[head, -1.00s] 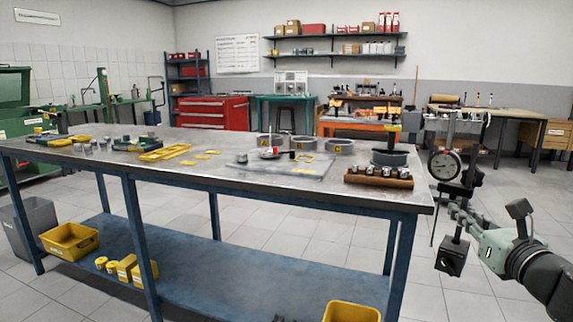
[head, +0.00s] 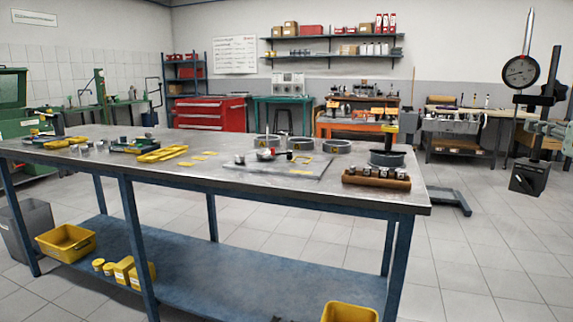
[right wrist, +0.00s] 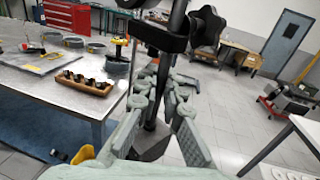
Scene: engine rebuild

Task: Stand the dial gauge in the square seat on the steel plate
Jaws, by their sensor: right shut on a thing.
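The dial gauge (head: 521,70) hangs on a black post stand with a dark block base (head: 528,178), upright in the air to the right of the workbench. My right gripper (head: 545,128) is shut on the stand's post, at the right edge of the head view. The right wrist view shows the fingers (right wrist: 158,105) around the dark post, with a clamp and knobs above. The steel plate (head: 265,168) lies on the bench, left of the gripper and apart from it. My left gripper is not in view.
On the workbench (head: 230,188), a wooden block with several metal parts (head: 376,180) stands near the right end, before a dark ring (head: 387,160). Several grey rings (head: 337,146) stand behind the plate. Floor right of the bench is mostly clear.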

